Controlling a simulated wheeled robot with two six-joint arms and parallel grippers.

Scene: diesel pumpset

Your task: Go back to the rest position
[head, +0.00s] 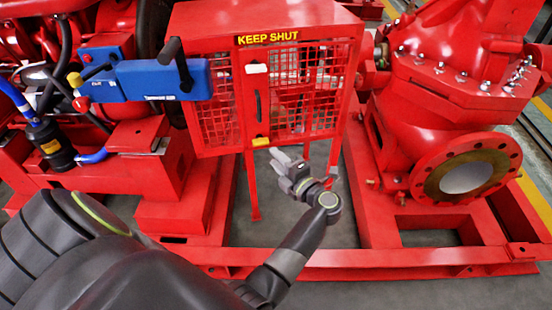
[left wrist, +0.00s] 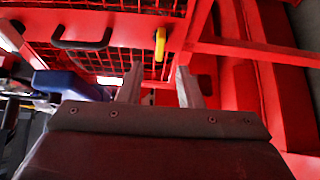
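My left gripper (head: 284,160) is in front of the lower part of a red mesh guard cage (head: 303,40), just below its yellow latch (head: 261,142). In the left wrist view the two fingers of my left gripper (left wrist: 159,82) stand apart with nothing between them. The yellow latch (left wrist: 160,43) and a dark handle (left wrist: 82,40) show beyond the fingers. The gripper looks apart from the cage, though the exact gap is hard to tell. My right gripper is not in view.
The cage carries a "KEEP SHUT" label (head: 268,38) and a white latch (head: 256,68). A blue box (head: 160,79) with a dark lever is at left. A red flanged pump casing (head: 466,172) is at right. A red base frame (head: 400,262) runs along the front, with grey floor before it.

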